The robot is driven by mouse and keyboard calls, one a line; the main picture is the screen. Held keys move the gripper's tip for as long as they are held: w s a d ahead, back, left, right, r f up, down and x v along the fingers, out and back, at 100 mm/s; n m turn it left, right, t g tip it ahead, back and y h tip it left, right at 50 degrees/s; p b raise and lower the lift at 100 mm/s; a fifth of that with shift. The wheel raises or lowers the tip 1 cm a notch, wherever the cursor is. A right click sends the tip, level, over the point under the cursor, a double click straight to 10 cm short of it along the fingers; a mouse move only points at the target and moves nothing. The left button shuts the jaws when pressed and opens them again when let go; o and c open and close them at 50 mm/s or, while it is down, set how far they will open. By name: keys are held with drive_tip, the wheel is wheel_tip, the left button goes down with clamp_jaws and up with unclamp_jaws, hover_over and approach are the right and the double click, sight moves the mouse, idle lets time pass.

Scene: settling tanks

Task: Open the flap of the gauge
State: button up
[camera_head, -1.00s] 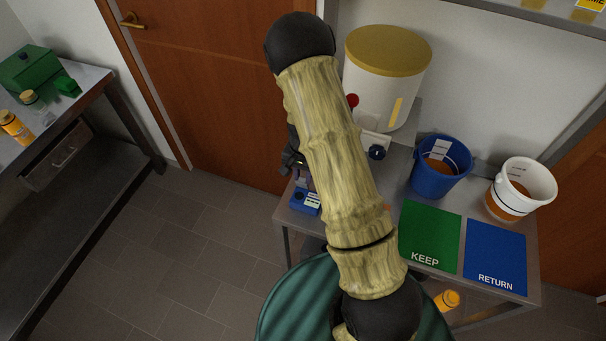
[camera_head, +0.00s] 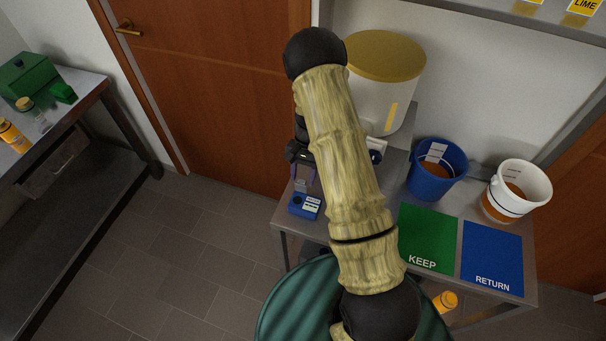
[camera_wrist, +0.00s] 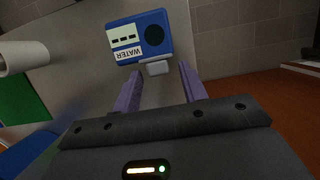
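The gauge (camera_head: 304,206) is a small blue box near the left end of the steel table. In the wrist view the gauge (camera_wrist: 143,38) shows a pale panel with dark bars, a WATER label and a dark round spot. A small light-grey tab (camera_wrist: 157,68), perhaps the flap's, shows at its near edge; I cannot tell how it is joined. My gripper (camera_wrist: 160,72) is open, its two purple fingers apart on either side of the tab, with gaps showing. In the head view my gripper (camera_head: 304,178) hangs just behind the gauge.
My arm hides part of the table. A white tank with a yellow lid (camera_head: 378,56) stands behind it. A blue bucket (camera_head: 437,170), a white bucket (camera_head: 517,190), a green KEEP mat (camera_head: 429,238) and a blue RETURN mat (camera_head: 492,258) are to the right.

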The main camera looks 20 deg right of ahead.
drive_tip(key=shift+s, duration=0.1)
drive_tip(key=shift+r, duration=0.1)
drive_tip(key=b+v, duration=0.4)
drive_tip(key=v, duration=1.3)
drive_tip(key=shift+d, duration=0.25)
drive_tip(key=shift+r, duration=0.1)
